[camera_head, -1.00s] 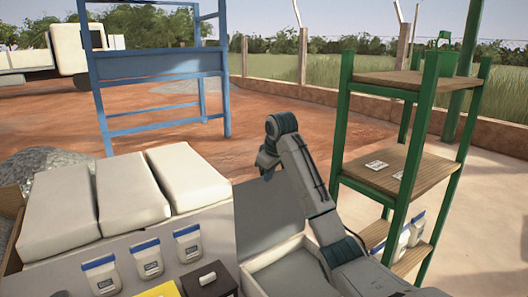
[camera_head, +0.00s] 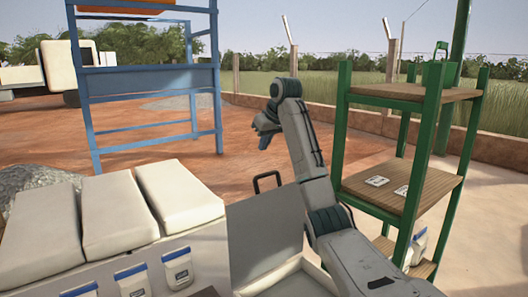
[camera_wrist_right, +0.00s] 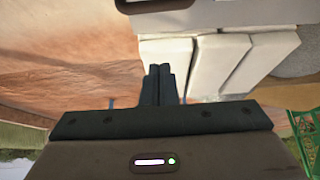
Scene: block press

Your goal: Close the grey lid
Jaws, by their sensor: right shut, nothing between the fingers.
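The grey lid (camera_head: 265,235) stands raised, tilted up on a pale box (camera_head: 285,283) in the head view. A dark loop handle (camera_head: 267,181) rises from its top edge. My right gripper (camera_head: 264,141) is in the air above the lid and handle in the head view, apart from both as far as I can tell. In the wrist view its fingers (camera_wrist_right: 159,72) are together, with nothing between them. A dark bar with rounded corners (camera_wrist_right: 180,4), perhaps the handle, crosses the top of the wrist view. My left gripper is out of view.
White bags (camera_head: 118,215) lie left of the lid, with small labelled pouches (camera_head: 178,268) in front of them. A green shelf rack (camera_head: 418,180) stands close to the right of my right arm. A blue frame (camera_head: 150,80) stands farther back on open ground.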

